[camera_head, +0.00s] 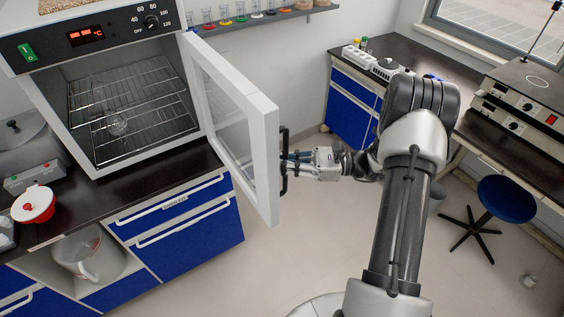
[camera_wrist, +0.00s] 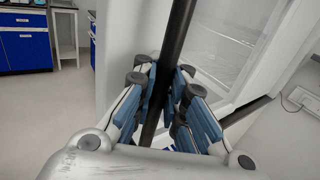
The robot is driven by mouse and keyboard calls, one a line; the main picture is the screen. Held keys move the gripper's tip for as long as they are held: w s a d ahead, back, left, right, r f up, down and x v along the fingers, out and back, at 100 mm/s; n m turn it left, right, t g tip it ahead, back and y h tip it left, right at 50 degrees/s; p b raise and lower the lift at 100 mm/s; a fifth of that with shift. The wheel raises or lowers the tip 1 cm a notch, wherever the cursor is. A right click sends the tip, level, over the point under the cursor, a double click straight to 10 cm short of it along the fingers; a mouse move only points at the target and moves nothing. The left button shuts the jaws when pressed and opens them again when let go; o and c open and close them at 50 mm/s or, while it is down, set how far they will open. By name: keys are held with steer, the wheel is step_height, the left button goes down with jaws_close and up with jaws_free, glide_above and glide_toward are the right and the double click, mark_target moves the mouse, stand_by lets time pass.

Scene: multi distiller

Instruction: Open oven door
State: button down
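A black vertical handle (camera_head: 284,160) is on the door's outer face. My gripper (camera_head: 297,158) is at the handle. In the wrist view, the black handle bar (camera_wrist: 179,40) runs between the blue-padded fingers of my gripper (camera_wrist: 165,108). The fingers lie close on both sides of the bar; the exact contact is partly hidden.
Blue drawers (camera_head: 180,240) are under the oven counter. A blue stool (camera_head: 507,199) and a side bench with instruments (camera_head: 525,95) are at the right. The floor between is clear.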

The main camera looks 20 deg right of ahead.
steer(key=c, duration=1.8)
jaws_free()
steer(key=shift+s+d, duration=0.1)
steer(key=shift+s, duration=0.25)
steer(key=shift+o, duration=1)
steer(key=shift+w, duration=0.1)
steer(key=v, duration=1.2)
